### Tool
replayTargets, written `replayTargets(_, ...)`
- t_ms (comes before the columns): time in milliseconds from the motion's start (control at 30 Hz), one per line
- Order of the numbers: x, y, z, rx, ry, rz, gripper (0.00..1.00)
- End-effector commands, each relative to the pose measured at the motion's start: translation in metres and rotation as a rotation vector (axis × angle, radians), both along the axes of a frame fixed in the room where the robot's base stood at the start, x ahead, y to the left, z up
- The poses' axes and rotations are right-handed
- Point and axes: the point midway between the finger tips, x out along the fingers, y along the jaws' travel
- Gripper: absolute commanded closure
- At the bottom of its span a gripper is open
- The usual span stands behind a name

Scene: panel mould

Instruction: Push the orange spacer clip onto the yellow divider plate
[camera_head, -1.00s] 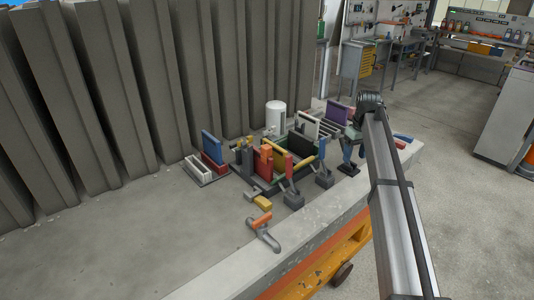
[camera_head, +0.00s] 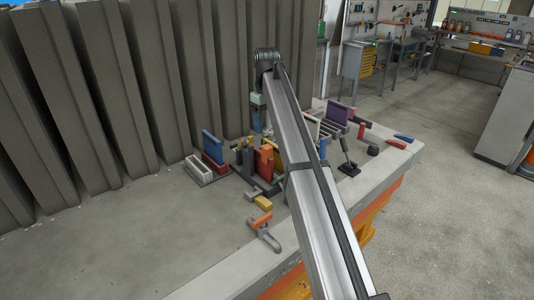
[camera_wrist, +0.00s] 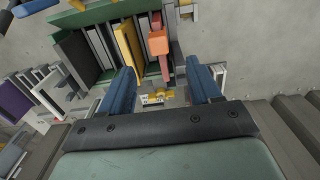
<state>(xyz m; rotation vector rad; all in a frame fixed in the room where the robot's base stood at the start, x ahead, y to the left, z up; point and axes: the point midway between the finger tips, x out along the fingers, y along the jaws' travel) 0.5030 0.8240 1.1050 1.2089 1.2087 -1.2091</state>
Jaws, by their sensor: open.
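An orange block (camera_wrist: 158,42), which looks like the spacer clip, sits on a red upright piece in the wrist view. An orange patch at the same assembly shows in the head view (camera_head: 266,150). A yellow plate (camera_wrist: 130,45), seemingly the divider plate, stands upright just left of it in the wrist view. In the head view a strip of the yellow plate (camera_head: 277,156) shows beside my arm. My gripper (camera_wrist: 163,88) has its two blue fingers wide apart. A small yellow and white item (camera_wrist: 160,96) shows between them, apparently beyond. In the head view my gripper is above the mould.
A purple plate (camera_head: 337,113) stands in a rack at the right. A blue and red holder (camera_head: 212,150) stands at the left. A yellow block (camera_head: 263,202) and a grey tool (camera_head: 265,238) lie in front. The slab's left is clear.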

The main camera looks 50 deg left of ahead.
Motion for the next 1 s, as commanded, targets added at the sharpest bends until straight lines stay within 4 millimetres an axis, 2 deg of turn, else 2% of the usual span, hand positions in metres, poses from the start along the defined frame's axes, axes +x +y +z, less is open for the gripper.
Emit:
replayTargets(333,0.0,-0.001,-0.058,-0.001,0.001,0.0,0.37)
replayTargets(667,0.001,0.0,-0.079,0.0,0.001,0.0,0.37)
replayTargets(1000,0.002,0.0,-0.12,0.0,0.001,0.0,0.37)
